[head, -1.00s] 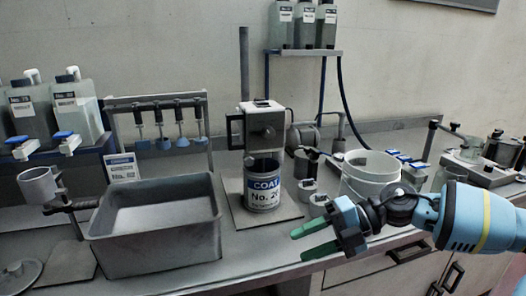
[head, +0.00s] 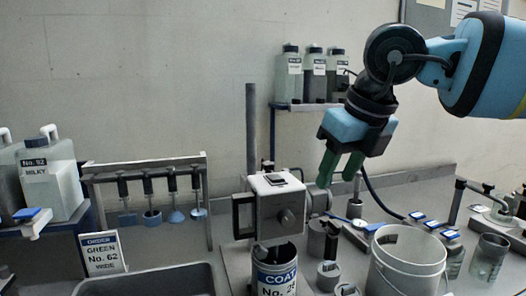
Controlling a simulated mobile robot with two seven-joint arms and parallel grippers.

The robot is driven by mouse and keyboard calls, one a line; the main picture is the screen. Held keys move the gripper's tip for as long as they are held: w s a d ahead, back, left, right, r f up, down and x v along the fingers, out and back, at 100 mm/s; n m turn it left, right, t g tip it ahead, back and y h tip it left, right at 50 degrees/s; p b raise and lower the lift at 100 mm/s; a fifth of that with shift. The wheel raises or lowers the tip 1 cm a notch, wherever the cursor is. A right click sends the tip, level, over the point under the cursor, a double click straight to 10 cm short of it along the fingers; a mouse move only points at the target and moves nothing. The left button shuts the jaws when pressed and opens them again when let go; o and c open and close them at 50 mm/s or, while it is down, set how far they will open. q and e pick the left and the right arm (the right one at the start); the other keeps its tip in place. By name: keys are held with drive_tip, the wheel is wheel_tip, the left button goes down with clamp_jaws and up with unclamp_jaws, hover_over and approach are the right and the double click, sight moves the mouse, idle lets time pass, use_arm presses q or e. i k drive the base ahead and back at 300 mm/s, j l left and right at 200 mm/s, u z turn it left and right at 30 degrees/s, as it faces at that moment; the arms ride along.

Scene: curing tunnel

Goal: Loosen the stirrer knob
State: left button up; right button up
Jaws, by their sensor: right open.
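The stirrer has a grey, boxy head (head: 272,207) on an upright dark post (head: 252,130). A small round knob (head: 287,219) shows on the head's front face; I cannot tell whether it is tight or loose. A dark bracket-shaped handle (head: 236,216) is on the head's left side. A can labelled COAT (head: 275,280) stands under the head. My right gripper (head: 339,169) is open and empty, its green fingers pointing down. In the picture it is above and right of the head, apart from the knob. My left gripper is not in view.
A white bucket (head: 405,262) stands at the right, with small grey cups (head: 328,274) beside it. A grey bin (head: 150,283) is at the lower left. Hanging tools (head: 150,200) are on a rack behind it. Bottles (head: 315,75) stand on a shelf behind my gripper.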

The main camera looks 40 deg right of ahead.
sight(268, 166)
drive_tip(key=i+l, duration=0.2)
drive_tip(key=i, duration=0.25)
drive_tip(key=i+l, duration=0.2)
drive_tip(key=i, duration=0.25)
